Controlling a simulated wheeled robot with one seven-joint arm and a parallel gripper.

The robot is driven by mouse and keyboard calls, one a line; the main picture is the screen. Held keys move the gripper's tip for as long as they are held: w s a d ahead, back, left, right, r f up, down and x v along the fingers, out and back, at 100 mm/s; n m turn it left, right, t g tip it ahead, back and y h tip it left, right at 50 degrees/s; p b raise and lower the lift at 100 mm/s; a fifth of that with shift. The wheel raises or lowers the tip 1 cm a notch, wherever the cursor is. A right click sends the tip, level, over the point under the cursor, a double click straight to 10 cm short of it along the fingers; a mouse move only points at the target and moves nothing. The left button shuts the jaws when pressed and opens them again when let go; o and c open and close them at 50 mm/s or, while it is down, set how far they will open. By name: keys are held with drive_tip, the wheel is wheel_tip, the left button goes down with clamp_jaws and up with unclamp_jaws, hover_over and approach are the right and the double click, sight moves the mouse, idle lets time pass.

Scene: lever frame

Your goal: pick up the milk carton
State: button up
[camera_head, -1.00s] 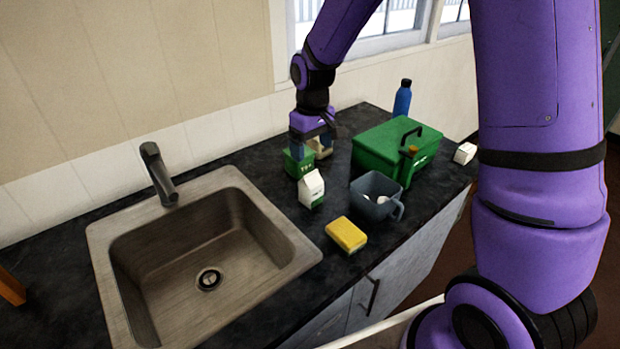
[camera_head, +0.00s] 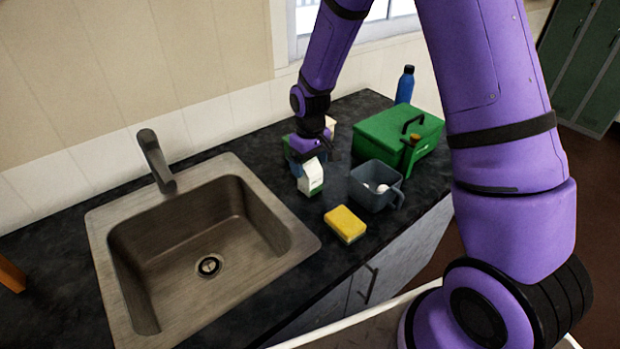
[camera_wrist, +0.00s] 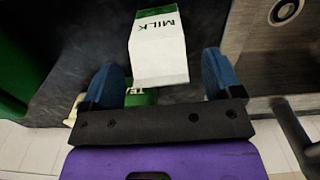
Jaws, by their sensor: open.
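The milk carton (camera_head: 311,179) is white and green with a gabled top and stands upright on the dark counter, right of the sink. In the wrist view the milk carton (camera_wrist: 158,52) shows its "MILK" lettering, ahead of and between the two blue fingers. My gripper (camera_head: 312,160) is over the back of the carton and partly hides its top. In the wrist view my gripper (camera_wrist: 166,75) is open, with nothing clearly held between its fingers.
A green tea box (camera_wrist: 142,97) is below the fingers. The sink (camera_head: 270,215) is on the left.

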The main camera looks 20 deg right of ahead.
drive_tip(key=shift+f, duration=0.95)
drive_tip(key=c, duration=1)
drive_tip(key=shift+r, duration=0.1)
